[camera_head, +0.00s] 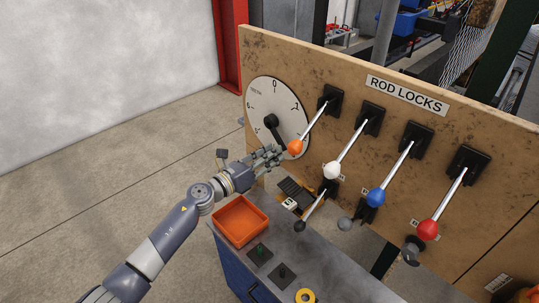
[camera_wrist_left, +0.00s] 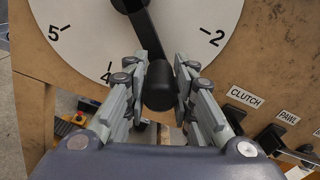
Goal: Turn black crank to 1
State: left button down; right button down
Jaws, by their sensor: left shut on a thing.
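The round white dial (camera_head: 258,101) is mounted at the left end of the wooden panel, with 0 at its top. The black crank (camera_head: 271,122) turns on its centre, and its arm points down and slightly right in the head view. In the left wrist view the crank arm (camera_wrist_left: 146,38) comes down between the printed 4 and 2, and its black handle (camera_wrist_left: 159,88) sits between the finger pads. My left gripper (camera_head: 272,155) is shut on that handle; it also shows in the left wrist view (camera_wrist_left: 162,85). The number behind the handle is hidden. My right gripper is not in view.
The orange-knobbed lever (camera_head: 295,147) is close right of my left gripper. White (camera_head: 332,170), blue (camera_head: 376,197) and red (camera_head: 428,229) levers follow along the panel. An orange tray (camera_head: 240,243) sits on the bench below. Open floor lies to the left.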

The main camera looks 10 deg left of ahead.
pick_arm(q)
jog(key=shift+s+d+r+n+p, duration=0.1)
jog(key=shift+d+r+n+p, duration=0.15)
jog(key=shift+r+n+p, duration=0.35)
jog(key=r+n+p, duration=0.3)
jog(key=n+p, duration=0.1)
jog(key=r+n+p, duration=0.3)
jog(key=n+p, duration=0.1)
jog(key=r+n+p, duration=0.3)
jog(key=n+p, duration=0.1)
jog(key=shift+s+d, duration=0.2)
jog(key=shift+d, duration=0.1)
jog(key=shift+w+a+r+n+p, duration=0.25)
jog(key=shift+a+r+n+p, duration=0.15)
jog(key=shift+n+p, duration=0.5)
jog(key=shift+w+a+r+n+p, duration=0.25)
jog(key=shift+r+n+p, duration=0.3)
jog(key=shift+n, duration=0.65)
jog(key=shift+a+f, duration=0.1)
jog(key=c, duration=1.3)
grip_release()
jog(key=shift+f, duration=0.15)
